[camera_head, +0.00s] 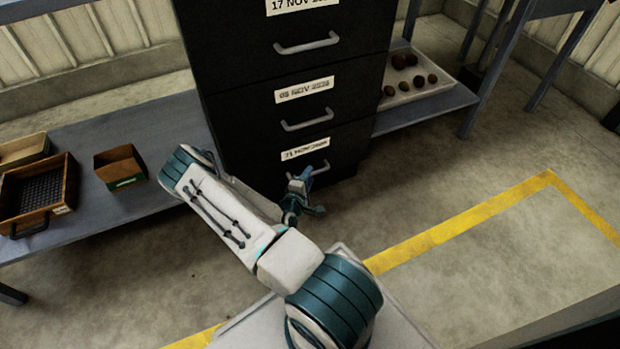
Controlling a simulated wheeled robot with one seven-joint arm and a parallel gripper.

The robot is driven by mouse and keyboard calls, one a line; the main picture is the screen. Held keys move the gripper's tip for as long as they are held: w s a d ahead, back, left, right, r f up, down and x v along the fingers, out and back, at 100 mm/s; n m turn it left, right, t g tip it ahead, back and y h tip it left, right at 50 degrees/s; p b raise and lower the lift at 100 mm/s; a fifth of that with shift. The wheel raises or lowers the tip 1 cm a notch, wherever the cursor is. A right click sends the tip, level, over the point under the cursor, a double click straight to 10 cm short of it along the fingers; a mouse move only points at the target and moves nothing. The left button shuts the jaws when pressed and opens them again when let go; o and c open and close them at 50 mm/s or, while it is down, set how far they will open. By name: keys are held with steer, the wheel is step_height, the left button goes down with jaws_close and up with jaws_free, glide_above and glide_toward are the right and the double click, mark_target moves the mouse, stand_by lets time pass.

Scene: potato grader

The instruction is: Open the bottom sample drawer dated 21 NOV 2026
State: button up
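The black cabinet (235,110) stands at the top middle. Its bottom drawer (345,150) looks closed, flush with the drawers above. A tilted white label (306,149) on it starts with what looks like 21 NOV; the rest is too blurred to read. The drawer's silver bar handle (321,168) sits below the label, partly hidden by my gripper. My gripper (314,191) is in front of the bottom drawer, close to the handle. Its fingers appear spread and empty. I cannot tell whether a finger touches the handle.
Two drawers above, one labelled 05 NOV 2026 (304,90) and one 17 NOV (300,6), are closed. A grey bench (110,215) at left bears a brown box (120,168) and a crate (62,190). A potato tray (435,88) lies right. Floor in front is clear.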

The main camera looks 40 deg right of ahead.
steer(key=shift+x, duration=0.95)
steer(key=shift+c, duration=0.3)
